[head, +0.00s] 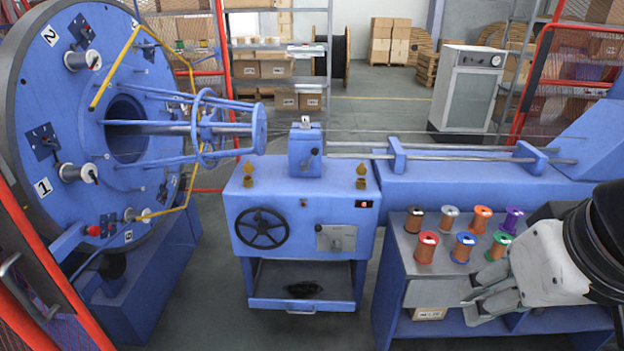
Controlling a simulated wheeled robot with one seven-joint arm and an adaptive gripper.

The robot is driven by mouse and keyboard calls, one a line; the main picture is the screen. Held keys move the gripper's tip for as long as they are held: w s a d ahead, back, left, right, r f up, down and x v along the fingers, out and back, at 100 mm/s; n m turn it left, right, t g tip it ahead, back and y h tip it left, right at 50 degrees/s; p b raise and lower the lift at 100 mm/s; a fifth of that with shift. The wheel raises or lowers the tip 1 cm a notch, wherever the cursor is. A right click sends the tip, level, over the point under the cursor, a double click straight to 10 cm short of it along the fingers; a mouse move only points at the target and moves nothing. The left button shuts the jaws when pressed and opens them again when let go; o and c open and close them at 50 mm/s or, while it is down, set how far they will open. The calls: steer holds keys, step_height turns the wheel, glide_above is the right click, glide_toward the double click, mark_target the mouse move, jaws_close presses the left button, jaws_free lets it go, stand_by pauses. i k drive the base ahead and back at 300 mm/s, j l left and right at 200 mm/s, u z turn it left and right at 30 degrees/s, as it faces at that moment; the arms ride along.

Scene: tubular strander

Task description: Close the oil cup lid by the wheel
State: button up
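A small brass oil cup (248,174) stands on the left of the blue machine cabinet's top, above the black handwheel (260,228) on the front panel. A second brass oil cup (361,177) stands on the right of the same top. Both cups are small in the head view, and I cannot tell clearly how their lids stand. My gripper (468,308) is at the lower right, in front of the spool table and far to the right of both cups. Its fingers point left, look apart and hold nothing.
Several wire spools (426,247) stand on the grey table top beside my gripper. A blue block with a lever (305,150) rises between the cups. The large numbered blue disc (60,120) and red fence frame (45,265) are at left. Floor before the cabinet is clear.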

mark_target(248, 168)
steer(key=i+j, duration=0.35)
steer(key=i, duration=0.15)
steer(key=i+j, duration=0.35)
steer(key=i, duration=0.15)
steer(key=i+j, duration=0.35)
steer(key=i, duration=0.15)
steer(key=j+u, duration=0.05)
